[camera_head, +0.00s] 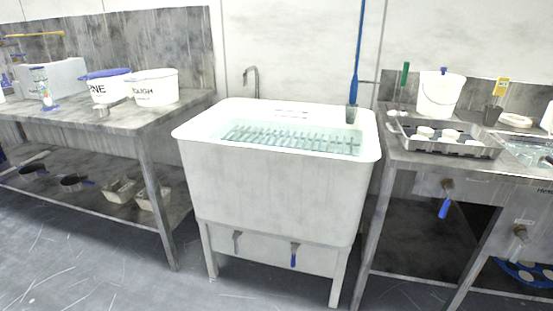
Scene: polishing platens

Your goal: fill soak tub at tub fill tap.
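A large white tub (270,181) on legs stands in the middle of the head view. Clear bluish liquid (225,128) shows inside it, over a slatted grey rack (290,138). A grey gooseneck tap (251,80) rises behind the tub's back left rim; I see no stream from it. Under the tub hang a grey lever (237,242) and a blue-handled lever (294,255). A blue-handled tool (356,60) stands upright at the tub's back right corner. Neither of my grippers is in view.
A left bench (150,115) holds white buckets (153,88) with lettering. A right bench (400,158) holds a metal tray (475,149) with white round pieces and a white bucket (439,93). A blue-handled valve (446,205) hangs below it. The floor (100,270) in front is clear.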

